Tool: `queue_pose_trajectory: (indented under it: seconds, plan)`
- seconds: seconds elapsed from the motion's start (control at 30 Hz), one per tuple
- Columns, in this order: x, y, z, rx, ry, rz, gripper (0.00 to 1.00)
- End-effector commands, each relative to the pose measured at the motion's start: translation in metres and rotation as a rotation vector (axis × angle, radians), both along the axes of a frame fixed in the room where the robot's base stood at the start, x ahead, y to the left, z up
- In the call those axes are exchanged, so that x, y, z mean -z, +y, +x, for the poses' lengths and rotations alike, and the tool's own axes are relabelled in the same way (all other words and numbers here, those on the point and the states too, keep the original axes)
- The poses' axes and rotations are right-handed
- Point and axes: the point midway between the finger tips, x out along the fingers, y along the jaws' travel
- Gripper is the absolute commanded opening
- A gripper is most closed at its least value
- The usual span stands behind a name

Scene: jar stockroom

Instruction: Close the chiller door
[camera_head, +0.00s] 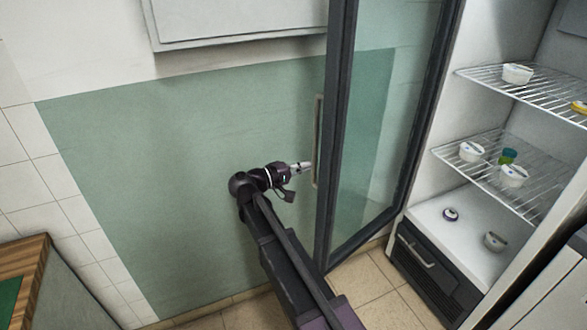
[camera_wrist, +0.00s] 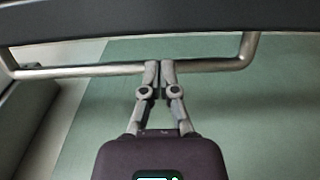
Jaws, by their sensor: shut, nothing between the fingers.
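The chiller door (camera_head: 372,150) is a glass panel in a dark frame and stands wide open, swung out to the left of the chiller opening. Its long metal handle (camera_head: 318,140) is on the outer side of the free edge. The handle also crosses the wrist view as a bent bar (camera_wrist: 100,70). My gripper (camera_head: 306,167) is beside the handle, at the outer side of the door. In the wrist view my gripper (camera_wrist: 159,68) is shut with its fingertips at the bar. I cannot tell whether they touch it. Nothing shows between the fingers.
A wooden-edged counter (camera_head: 25,262) stands at lower left. Tiled floor (camera_head: 385,300) is clear below the door.

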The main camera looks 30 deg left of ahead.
Motion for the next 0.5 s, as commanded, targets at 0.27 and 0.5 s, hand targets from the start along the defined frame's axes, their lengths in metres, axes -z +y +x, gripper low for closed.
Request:
queue_pose_trajectory:
  seconds: [0.27, 0.5]
  plan:
    - [0.000, -0.023, 0.029, 0.001, 0.000, 0.000, 0.00]
    - [0.000, -0.032, 0.041, 0.002, 0.000, 0.000, 0.00]
